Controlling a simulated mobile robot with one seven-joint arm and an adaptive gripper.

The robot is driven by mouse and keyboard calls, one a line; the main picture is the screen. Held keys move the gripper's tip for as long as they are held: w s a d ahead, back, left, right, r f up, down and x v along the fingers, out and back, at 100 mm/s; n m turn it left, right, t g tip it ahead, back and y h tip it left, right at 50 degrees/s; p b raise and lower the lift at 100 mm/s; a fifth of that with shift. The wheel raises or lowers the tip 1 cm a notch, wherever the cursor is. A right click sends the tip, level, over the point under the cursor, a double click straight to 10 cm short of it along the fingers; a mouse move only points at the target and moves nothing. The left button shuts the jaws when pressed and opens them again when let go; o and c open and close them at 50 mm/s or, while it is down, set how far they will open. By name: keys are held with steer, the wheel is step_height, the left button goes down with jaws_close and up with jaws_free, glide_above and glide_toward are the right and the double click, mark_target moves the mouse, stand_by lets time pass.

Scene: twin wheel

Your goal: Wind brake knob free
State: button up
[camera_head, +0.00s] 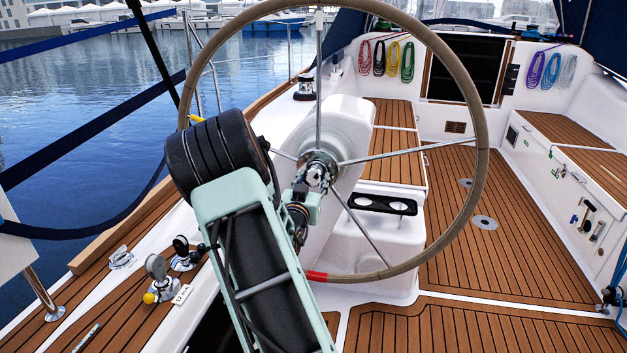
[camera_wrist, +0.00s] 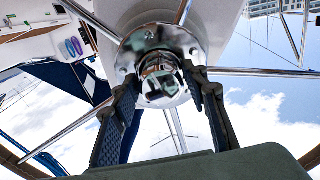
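The brake knob (camera_wrist: 160,78) is a shiny chrome piece at the centre of the wheel hub. It also shows in the head view (camera_head: 317,176). The steering wheel (camera_head: 480,127) has a tan rim with a red mark at the bottom and chrome spokes. My gripper (camera_wrist: 160,86) is at the hub, with its two dark fingers apart and one on each side of the knob. I cannot tell whether the pads touch the knob. In the head view my gripper (camera_head: 300,206) is partly hidden by my arm at the near side of the hub.
The white pedestal (camera_head: 350,125) stands behind the wheel. Winches (camera_head: 183,252) and a yellow-tipped lever (camera_head: 157,275) sit on the left deck. Coiled ropes (camera_head: 392,60) hang by the dark hatch (camera_head: 463,68). The teak floor (camera_head: 460,235) to the right is clear.

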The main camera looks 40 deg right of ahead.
steer(key=c, duration=0.7)
